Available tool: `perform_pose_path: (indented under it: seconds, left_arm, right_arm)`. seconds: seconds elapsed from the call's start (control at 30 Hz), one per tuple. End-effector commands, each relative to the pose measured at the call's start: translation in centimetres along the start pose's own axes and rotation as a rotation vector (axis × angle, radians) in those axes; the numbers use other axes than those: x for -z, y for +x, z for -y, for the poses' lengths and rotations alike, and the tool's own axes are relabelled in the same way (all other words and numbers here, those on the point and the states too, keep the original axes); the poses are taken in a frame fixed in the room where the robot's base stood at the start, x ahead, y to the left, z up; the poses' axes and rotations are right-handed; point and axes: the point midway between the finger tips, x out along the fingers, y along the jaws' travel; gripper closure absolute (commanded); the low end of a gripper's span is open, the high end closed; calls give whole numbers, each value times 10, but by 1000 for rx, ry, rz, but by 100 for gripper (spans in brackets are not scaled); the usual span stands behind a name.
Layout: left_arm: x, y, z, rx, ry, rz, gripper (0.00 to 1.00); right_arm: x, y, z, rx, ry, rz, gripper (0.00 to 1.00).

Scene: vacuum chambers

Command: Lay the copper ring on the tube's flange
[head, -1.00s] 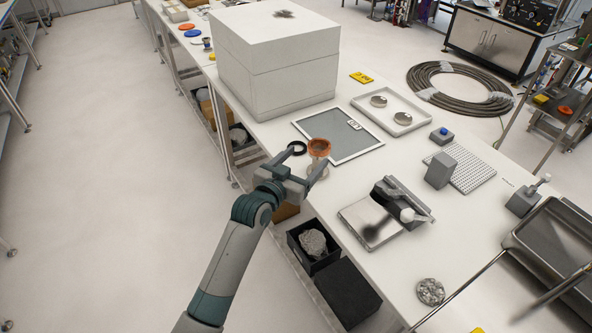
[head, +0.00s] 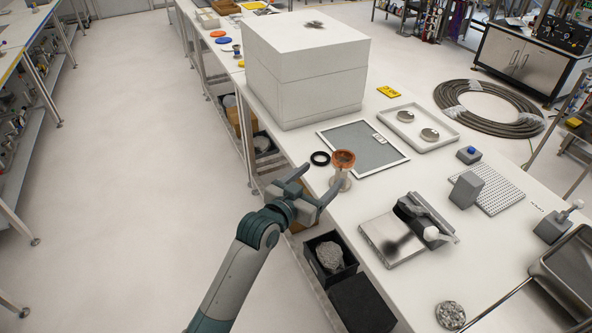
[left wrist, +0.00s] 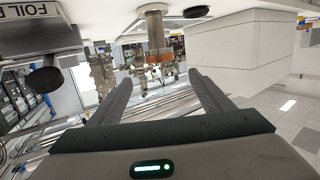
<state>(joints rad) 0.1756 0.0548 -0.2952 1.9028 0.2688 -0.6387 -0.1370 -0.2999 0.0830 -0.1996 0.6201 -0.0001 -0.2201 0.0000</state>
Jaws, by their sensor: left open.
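The copper ring (head: 343,157) sits at the top end of the upright metal tube (head: 340,181), near the table's front edge. It seems to rest on the flange, whose seat I cannot make out separately. In the left wrist view, which is upside down, the copper ring (left wrist: 159,57) shows at the end of the tube (left wrist: 155,28), beyond the fingertips. My left gripper (head: 321,178) is open and empty, on the near left side of the tube. Its fingers (left wrist: 160,85) are spread wide, with nothing between them. My right gripper is out of view.
A black ring (head: 320,158) lies just left of the tube. Behind are a framed grey mat (head: 393,158), a tray with two round metal pieces (head: 452,134) and a large white box (head: 300,85). A flat metal plate device (head: 380,246) stands to the right. Floor left is free.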

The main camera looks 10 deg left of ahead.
Motion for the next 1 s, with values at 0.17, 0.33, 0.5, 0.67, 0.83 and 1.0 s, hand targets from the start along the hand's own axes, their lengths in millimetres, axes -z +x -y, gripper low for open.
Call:
perform_pose_path:
  seconds: [0.17,0.33,0.5,0.67,0.83,1.0]
  left_arm:
    - [0,0,0,0,0,0,27]
    - [0,0,0,0,0,0,27]
    - [-3,-1,0,3,-2,2,27]
    - [-26,-12,5,29,-13,11,27]
    - [-85,-39,14,87,-32,43,27]
    - [-199,-67,21,141,-52,177,27]
  right_arm:
    - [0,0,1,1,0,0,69]
    - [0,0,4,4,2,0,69]
    - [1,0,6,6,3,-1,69]
    - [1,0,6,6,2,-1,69]
    - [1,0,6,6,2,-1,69]
    - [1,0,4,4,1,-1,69]
